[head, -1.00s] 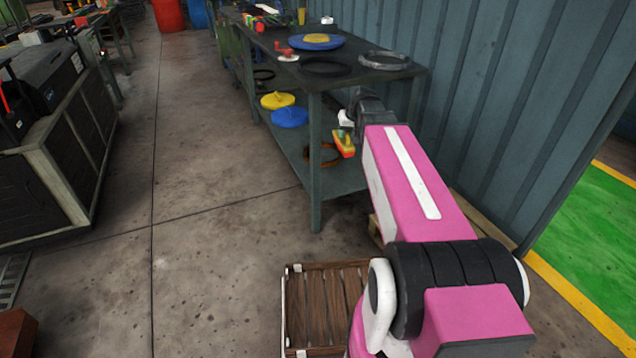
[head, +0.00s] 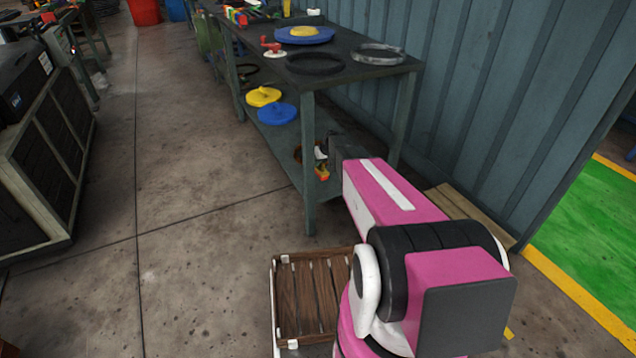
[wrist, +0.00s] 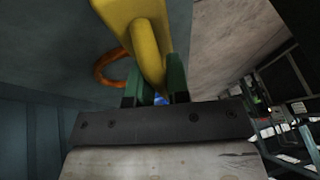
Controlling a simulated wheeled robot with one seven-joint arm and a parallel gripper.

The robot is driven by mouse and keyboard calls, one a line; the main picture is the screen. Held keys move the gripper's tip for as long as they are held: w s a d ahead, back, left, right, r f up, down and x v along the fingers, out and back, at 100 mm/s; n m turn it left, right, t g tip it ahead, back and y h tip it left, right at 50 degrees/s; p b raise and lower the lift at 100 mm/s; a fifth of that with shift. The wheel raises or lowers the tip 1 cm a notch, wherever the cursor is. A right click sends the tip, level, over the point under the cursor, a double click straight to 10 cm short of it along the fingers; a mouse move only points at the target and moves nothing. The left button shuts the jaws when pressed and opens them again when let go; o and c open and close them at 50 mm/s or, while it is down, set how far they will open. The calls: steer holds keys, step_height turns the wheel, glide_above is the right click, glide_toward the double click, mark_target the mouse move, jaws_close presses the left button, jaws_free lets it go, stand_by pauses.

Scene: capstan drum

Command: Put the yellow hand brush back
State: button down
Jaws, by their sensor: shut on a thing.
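The yellow hand brush (wrist: 142,30) is held in my gripper (wrist: 155,88); the wrist view shows its yellow handle between the two green finger pads. In the head view my gripper (head: 320,153) is at the near end of the workbench, below its top and by the lower shelf. I cannot tell whether the brush touches the shelf.
The workbench (head: 340,87) carries rings and a blue disc on top. Its lower shelf holds a yellow disc (head: 263,96), a blue disc (head: 277,113) and an orange-brown ring (wrist: 108,70) close to my gripper. A bench leg (head: 309,190) stands nearby. A wooden crate (head: 310,300) is in front.

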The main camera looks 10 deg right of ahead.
step_height(320, 180, down, 9)
steer(key=shift+f, duration=0.1)
stand_by(0.4)
steer(key=shift+f, duration=0.15)
steer(key=c, duration=1.1)
jaws_free()
steer(key=v, duration=1.2)
steer(key=s+a+r+m+g+h, duration=0.1)
steer(key=s+r, duration=0.3)
steer(key=s, duration=0.7)
steer(key=s+a+r+m+g+h, duration=0.1)
steer(key=s+r, duration=0.4)
steer(key=s, duration=0.6)
steer(key=s+a+r+m+g+h, duration=0.1)
steer(key=s+r, duration=0.4)
steer(key=s, duration=0.6)
steer(key=shift+s+a+r+g, duration=0.25)
steer(key=shift+s+g, duration=0.05)
steer(key=shift+s, duration=0.05)
